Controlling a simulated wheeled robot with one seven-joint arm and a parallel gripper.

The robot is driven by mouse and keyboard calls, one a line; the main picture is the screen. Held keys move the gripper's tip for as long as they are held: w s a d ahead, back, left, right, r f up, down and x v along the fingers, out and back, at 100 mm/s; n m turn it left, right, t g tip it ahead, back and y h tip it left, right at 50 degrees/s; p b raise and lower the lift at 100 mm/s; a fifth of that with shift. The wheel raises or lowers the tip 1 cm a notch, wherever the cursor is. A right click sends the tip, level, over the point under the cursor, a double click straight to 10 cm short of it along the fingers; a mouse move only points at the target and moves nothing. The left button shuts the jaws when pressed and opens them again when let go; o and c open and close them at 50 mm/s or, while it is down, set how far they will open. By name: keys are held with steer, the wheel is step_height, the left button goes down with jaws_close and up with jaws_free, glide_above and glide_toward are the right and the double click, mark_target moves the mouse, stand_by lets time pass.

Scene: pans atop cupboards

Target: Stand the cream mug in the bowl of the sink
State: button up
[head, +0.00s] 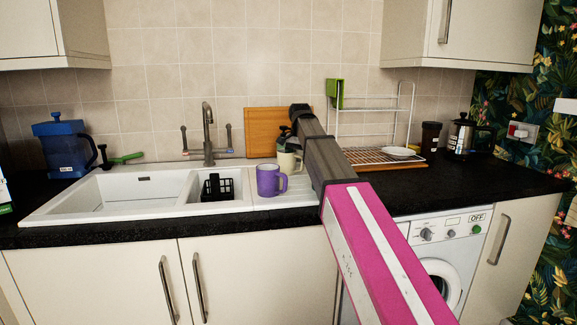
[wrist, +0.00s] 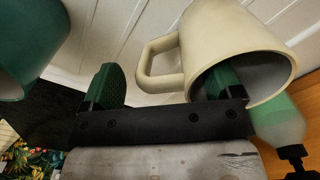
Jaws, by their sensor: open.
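The cream mug (head: 288,162) stands upright on the white drainer right of the sink, behind a purple mug (head: 270,182). It fills the upper right of the wrist view (wrist: 232,40), handle toward the left. My gripper (wrist: 163,84) is open at the mug. Its right finger appears to reach inside the mug's mouth; its left finger is outside, beyond the handle. The mug's wall and handle lie between them, with a gap beside the left finger. The sink's large bowl (head: 115,196) looks empty. In the head view my arm partly hides the area right of the mug.
A black basket (head: 217,187) sits in the small bowl. A tap (head: 208,135) stands behind the sink. A dish rack (head: 375,155) stands at right.

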steer(key=shift+f, duration=0.3)
steer(key=c, duration=1.3)
steer(key=shift+r, duration=0.15)
